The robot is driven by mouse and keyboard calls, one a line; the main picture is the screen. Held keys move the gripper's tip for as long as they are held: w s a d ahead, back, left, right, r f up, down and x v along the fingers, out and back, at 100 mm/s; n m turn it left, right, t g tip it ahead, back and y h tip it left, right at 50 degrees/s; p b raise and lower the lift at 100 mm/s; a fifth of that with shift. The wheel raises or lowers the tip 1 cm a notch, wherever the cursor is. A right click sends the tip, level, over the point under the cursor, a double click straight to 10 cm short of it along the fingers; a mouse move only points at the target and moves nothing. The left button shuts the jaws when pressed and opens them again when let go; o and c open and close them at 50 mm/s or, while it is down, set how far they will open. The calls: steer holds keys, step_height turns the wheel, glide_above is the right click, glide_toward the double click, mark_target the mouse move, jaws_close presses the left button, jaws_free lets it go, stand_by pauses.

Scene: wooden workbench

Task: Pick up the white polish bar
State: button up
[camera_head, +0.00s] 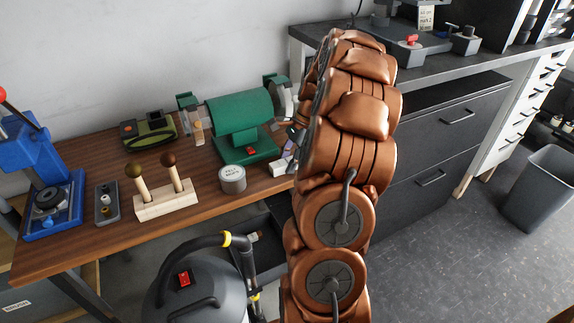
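A small pale, whitish block (279,168), which looks like the white polish bar, lies near the right front end of the wooden workbench (110,231), in front of the green bench grinder. Its right side is partly hidden behind my copper-coloured arm. A small dark part of my gripper (293,136) shows at the arm's left edge, just above and to the right of the block. The fingertips are mostly hidden by the arm, so I cannot tell whether they are open or touching the block.
The green bench grinder (240,112) stands behind, with a grey tin (232,179) in front. A vacuum cleaner (197,284) stands before the bench.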

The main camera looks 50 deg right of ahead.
jaws_close()
steer(key=shift+r+b, duration=0.15)
steer(key=shift+b, duration=0.25)
